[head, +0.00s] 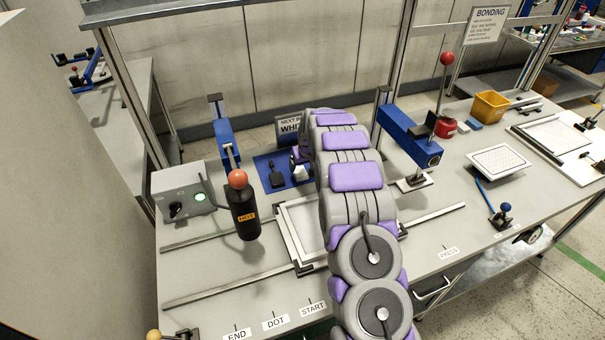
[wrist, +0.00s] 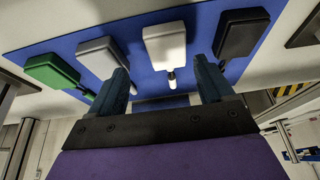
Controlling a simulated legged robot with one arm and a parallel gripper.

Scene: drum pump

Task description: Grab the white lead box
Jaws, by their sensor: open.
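In the head view a small part of the white box (head: 300,173) shows beside my arm on the blue mat (head: 264,161). My gripper (wrist: 162,66) is open and empty. In the wrist view its two dark fingers sit on either side of the white box's lead, pointing towards the box. I cannot tell the remaining depth to it. In the head view my arm hides much of the gripper.
On the mat, a grey box (wrist: 102,57) and green box (wrist: 53,72) lie left of the white one; a black box (wrist: 243,35) lies right. A blue press unit (head: 410,135) stands at right.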

